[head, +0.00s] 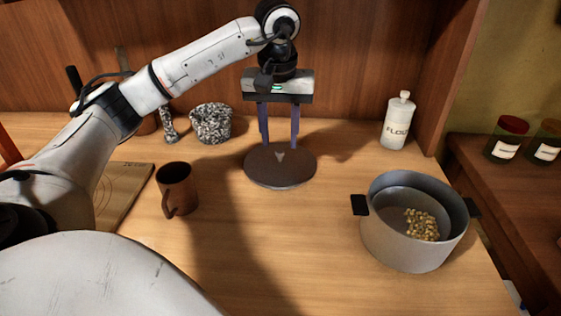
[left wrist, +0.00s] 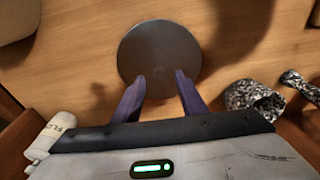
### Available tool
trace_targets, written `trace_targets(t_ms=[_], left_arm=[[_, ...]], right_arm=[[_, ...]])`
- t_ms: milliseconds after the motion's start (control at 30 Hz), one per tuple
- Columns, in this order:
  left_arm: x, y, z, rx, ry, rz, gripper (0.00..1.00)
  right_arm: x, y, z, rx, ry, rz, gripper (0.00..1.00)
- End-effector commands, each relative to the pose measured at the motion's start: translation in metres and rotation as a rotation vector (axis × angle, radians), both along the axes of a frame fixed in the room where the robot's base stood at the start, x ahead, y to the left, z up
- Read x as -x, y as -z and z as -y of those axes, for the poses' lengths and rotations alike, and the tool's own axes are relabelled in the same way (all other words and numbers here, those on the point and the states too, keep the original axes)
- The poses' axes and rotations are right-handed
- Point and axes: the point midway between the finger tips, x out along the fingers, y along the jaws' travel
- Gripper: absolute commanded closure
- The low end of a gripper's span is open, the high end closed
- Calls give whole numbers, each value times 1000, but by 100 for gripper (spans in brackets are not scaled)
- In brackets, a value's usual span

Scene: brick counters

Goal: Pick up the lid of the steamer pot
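The round dark grey lid (head: 280,172) lies on the wooden counter, with a small knob at its middle. It also shows in the left wrist view (left wrist: 160,42). My left gripper (head: 280,146) points down over the lid. Its two purple fingers are apart, one on each side of the knob, with gaps between; in the left wrist view the fingertips (left wrist: 159,76) overlap the lid's near part. I cannot tell whether they touch the lid. The grey steamer pot (head: 400,247) stands uncovered at the right, with small yellowish pieces inside. My right gripper is not in view.
A brown mug (head: 177,188) stands left of the lid, near a wooden board (head: 128,190). A speckled mortar (head: 211,122) and pestle (head: 168,125) are behind. A white flour jar (head: 397,122) stands at the back right. The counter's front middle is clear.

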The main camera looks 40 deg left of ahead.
Motion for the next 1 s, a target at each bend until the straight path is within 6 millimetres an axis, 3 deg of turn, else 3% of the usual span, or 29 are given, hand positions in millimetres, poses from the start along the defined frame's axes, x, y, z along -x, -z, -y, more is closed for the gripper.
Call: trace_targets(t_ms=[200,500,533,767,1000], left_arm=[[0,33,-2,1,-2,-2,62],[-1,39,-2,1,-1,1,62],[-1,39,-2,2,-1,0,63],[-1,39,-2,2,-1,0,100],[-2,38,-2,2,-1,1,100]], right_arm=[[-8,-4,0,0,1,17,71],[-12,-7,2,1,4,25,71],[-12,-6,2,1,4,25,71],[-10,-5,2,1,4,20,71],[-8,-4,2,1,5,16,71]])
